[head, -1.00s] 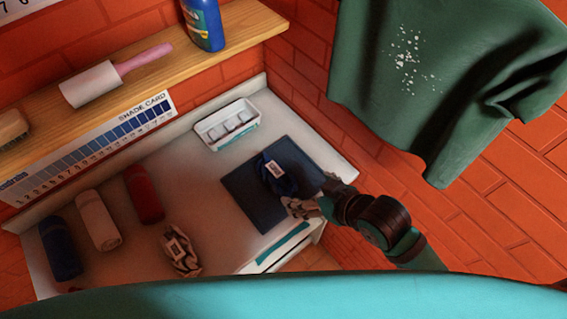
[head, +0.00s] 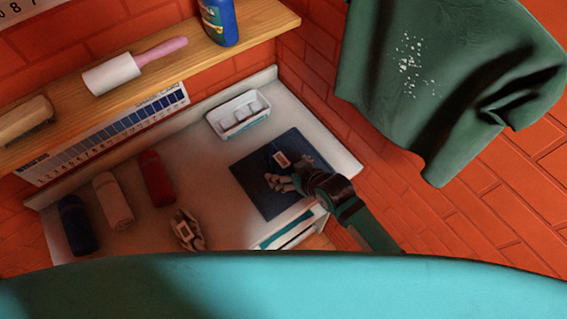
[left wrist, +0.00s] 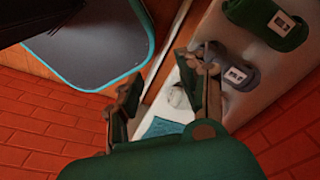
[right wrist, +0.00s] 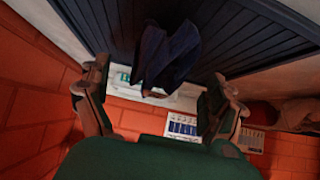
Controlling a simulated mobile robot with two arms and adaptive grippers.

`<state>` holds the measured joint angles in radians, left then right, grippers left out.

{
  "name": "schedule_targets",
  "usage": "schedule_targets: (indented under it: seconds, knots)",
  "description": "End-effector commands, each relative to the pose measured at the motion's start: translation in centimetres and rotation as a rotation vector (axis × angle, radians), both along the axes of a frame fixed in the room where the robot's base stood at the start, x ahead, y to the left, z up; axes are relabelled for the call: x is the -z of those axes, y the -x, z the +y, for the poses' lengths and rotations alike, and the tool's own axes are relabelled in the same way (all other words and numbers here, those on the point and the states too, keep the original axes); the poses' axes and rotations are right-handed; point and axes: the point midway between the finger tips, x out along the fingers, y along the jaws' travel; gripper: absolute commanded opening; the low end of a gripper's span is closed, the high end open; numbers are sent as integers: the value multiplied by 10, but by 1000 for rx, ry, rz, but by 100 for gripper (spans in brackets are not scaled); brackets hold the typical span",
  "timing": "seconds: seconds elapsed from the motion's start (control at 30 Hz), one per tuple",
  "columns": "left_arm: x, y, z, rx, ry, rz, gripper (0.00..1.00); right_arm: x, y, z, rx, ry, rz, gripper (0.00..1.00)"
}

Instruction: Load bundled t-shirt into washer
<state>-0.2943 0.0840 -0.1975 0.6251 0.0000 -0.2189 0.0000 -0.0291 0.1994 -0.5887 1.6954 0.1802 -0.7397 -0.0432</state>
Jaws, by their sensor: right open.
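In the right wrist view the blue bundle (right wrist: 168,55) shows beyond and between the spread fingers of the right gripper (right wrist: 155,100); contact cannot be told. I cannot make out a washer for certain.
A white tray (head: 238,114) stands at the back. A shelf (head: 165,72) runs above, and a green shirt (head: 440,80) hangs at right.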

Motion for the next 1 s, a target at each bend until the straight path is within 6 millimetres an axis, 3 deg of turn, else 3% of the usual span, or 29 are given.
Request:
schedule_targets:
  seconds: [0.2,0.57,1.0]
  knots:
    - [-10,9,-2,-1,2,15,40,14,-17,12,1,0,1,93]
    - [-10,10,-5,1,5,15,40,20,-21,15,1,-1,0,93]
    - [-10,8,-5,3,5,13,40,20,-20,14,1,0,0,35]
